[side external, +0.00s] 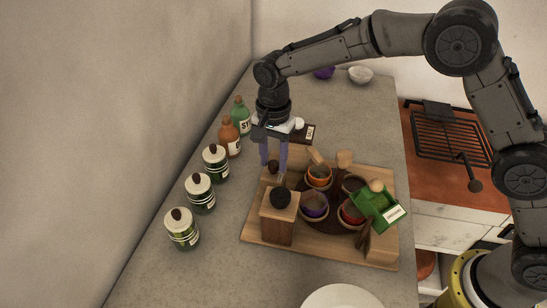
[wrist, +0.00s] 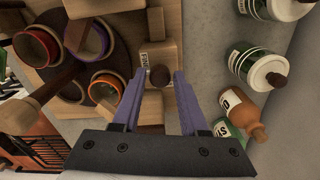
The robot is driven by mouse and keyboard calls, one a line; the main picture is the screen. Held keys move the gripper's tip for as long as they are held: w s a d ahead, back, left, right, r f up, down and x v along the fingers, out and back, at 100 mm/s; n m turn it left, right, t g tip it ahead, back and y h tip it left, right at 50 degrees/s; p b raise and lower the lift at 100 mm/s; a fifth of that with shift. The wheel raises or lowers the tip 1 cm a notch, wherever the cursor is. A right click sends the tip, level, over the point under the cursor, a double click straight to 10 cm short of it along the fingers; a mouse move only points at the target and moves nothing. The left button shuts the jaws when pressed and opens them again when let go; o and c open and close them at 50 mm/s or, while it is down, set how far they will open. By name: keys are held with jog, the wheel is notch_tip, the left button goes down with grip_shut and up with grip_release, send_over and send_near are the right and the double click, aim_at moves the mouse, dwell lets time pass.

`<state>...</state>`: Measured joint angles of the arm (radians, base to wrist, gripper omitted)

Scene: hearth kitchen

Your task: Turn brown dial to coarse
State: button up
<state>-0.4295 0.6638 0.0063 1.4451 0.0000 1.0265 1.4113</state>
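The brown dial (side external: 273,166) is a small round knob on top of a small wooden block (side external: 269,180) at the back left of the wooden board. In the wrist view the dial (wrist: 160,77) shows from above, with a small pale label (wrist: 145,56) beside it that is too small to read surely. My gripper (side external: 273,169) points down over the block with its two purple fingers apart. In the wrist view my gripper (wrist: 158,74) is open, with one finger on each side of the dial. I cannot tell whether the fingers touch it.
A larger wooden block with a black knob (side external: 281,197) stands just in front. Several small bowls, such as an orange one (side external: 319,176), and a green box (side external: 375,208) are to the right. Bottles and jars (side external: 200,193) line the left. A white plate (side external: 342,297) is at the front.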

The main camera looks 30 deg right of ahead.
grip_shut()
jog(key=n, duration=0.4)
jog(key=shift+n, duration=0.4)
jog(key=n, duration=0.4)
jog(key=shift+n, duration=0.3)
jog(key=n, duration=0.4)
jog(key=shift+n, duration=0.3)
jog(key=shift+r+n, duration=0.1)
jog(key=shift+n, duration=1.8)
